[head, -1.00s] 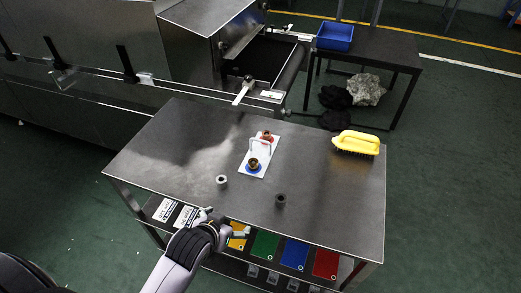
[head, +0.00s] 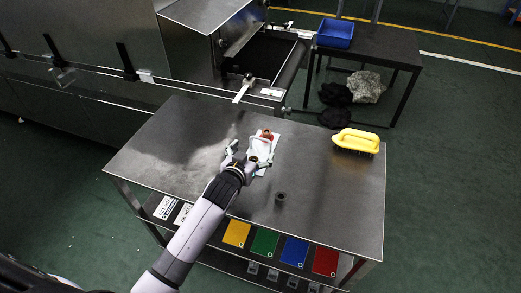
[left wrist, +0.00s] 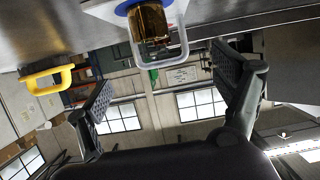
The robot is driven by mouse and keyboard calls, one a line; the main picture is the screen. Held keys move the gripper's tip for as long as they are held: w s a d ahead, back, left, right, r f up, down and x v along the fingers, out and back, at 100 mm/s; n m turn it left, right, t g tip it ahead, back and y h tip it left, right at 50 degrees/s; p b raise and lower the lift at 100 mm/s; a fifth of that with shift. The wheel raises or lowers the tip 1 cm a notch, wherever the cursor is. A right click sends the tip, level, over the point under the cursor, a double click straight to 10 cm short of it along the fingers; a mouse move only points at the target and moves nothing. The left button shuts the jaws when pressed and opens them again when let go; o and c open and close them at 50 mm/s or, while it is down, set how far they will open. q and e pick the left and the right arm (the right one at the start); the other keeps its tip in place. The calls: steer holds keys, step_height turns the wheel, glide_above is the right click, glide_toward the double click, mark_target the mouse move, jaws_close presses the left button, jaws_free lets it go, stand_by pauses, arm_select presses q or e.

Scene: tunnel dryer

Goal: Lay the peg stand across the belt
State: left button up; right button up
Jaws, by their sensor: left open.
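The peg stand, a white plate (head: 264,137) with an upright loop handle and brown and blue parts on it, lies on the steel table. In the left wrist view its handle (left wrist: 184,52) and a brown cylinder (left wrist: 150,22) show at the top. My left gripper (head: 245,157) is open at the stand's near left side and partly covers it. In the left wrist view the fingers (left wrist: 162,80) are spread, with the handle beyond the gap. I cannot tell whether they touch it. The dryer's belt (head: 263,58) lies beyond the table. My right gripper is not in view.
A yellow-handled brush (head: 356,141) sits on the right of the steel table (head: 330,205). A blue bin (head: 335,33) stands on a dark side table. The table's left part is clear.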

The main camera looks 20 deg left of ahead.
mark_target(260, 145)
arm_select(q)
steer(key=x, duration=0.8)
steer(key=shift+w+r, duration=0.1)
steer(key=shift+c, duration=0.4)
steer(key=c, duration=1.5)
steer(key=shift+r, duration=0.2)
steer(key=shift+c, duration=0.3)
